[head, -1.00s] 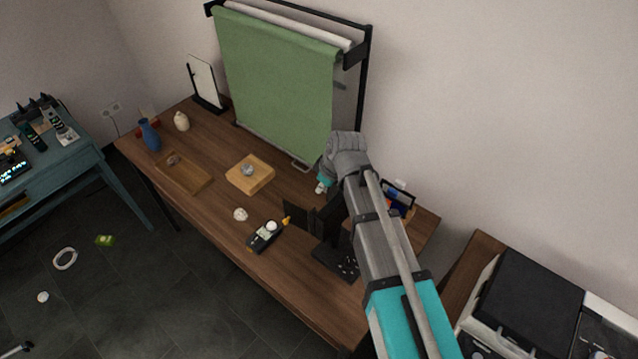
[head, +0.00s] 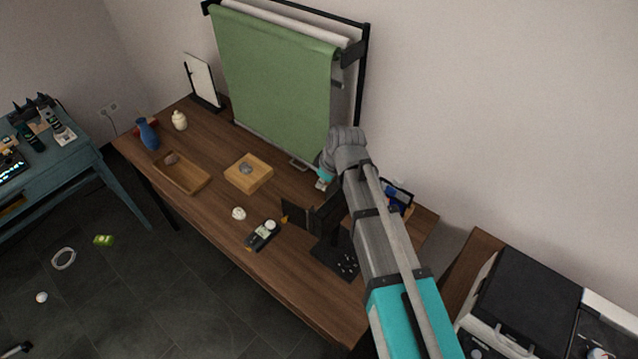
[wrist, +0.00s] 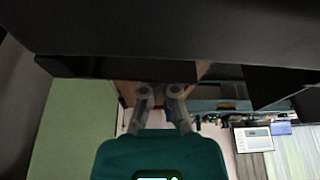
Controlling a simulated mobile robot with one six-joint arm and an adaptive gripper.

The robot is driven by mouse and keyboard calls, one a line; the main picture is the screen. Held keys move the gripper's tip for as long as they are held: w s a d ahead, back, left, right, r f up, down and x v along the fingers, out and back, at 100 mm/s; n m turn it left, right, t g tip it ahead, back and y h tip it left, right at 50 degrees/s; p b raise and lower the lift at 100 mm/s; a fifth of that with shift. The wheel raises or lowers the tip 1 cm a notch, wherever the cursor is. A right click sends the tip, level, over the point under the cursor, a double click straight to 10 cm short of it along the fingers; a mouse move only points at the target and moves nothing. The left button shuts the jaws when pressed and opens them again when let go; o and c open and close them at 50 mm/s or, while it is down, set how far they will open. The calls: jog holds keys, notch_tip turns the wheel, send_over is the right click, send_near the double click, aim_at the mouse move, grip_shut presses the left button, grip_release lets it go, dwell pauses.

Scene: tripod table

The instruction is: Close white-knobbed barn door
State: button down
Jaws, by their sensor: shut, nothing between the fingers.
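The black light with its barn-door flaps stands at the right of the wooden table in the head view. One dark flap (head: 298,214) sticks out to the left, with a small orange spot at its edge. The rest is partly hidden behind my arm. No white knob can be made out for certain on a flap. My gripper (wrist: 160,92) is shut and empty in the wrist view, its fingertips close to a black panel (wrist: 150,35) that fills the top of that view. Whether they touch cannot be told. In the head view my arm hides the fingertips.
A green backdrop (head: 275,85) hangs behind. The table's front left is clear.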

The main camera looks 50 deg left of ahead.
jog(key=shift+w+a, duration=0.15)
jog(key=shift+w, duration=0.05)
jog(key=shift+a, duration=0.15)
dwell(0.3)
notch_tip(320, 180, up, 9)
jog(key=p, duration=0.9)
jog(key=shift+s+a+r, duration=0.15)
dwell(0.3)
dwell(0.4)
